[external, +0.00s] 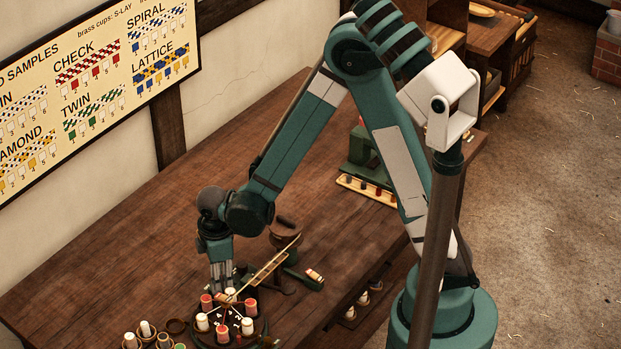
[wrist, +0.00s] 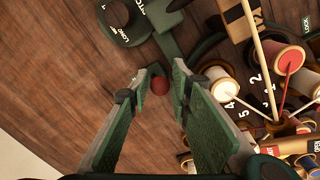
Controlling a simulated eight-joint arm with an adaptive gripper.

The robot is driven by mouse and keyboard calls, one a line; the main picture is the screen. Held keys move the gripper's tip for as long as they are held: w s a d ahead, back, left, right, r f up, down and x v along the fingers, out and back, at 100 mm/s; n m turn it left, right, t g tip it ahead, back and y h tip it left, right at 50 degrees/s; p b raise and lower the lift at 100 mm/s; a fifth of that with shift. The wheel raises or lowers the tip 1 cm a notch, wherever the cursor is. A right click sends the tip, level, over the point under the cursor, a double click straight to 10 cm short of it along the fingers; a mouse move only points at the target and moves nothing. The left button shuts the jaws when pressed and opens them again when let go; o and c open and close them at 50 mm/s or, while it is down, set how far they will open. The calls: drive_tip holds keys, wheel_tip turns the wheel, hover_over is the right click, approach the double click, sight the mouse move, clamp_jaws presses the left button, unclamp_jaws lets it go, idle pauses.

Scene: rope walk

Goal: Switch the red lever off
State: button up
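In the external view my gripper (external: 222,285) points down beside the round spool stand, and the red knob cannot be made out there.
Spools with red and white tops (wrist: 290,62) stand close to the right of my fingers, with numbers beside them. A green part with a round dial (wrist: 118,14) lies ahead. Bare table (external: 110,265) lies to the left.

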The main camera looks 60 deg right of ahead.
clamp_jaws()
drive_tip(key=shift+w+g+b, duration=0.8)
drive_tip(key=shift+g+b, duration=0.05)
drive_tip(key=shift+g, duration=0.65)
drive_tip(key=shift+w+r+g+b, duration=0.1)
drive_tip(key=shift+w+g+b, duration=0.35)
drive_tip(key=shift+g, duration=0.35)
drive_tip(key=shift+s, duration=0.1)
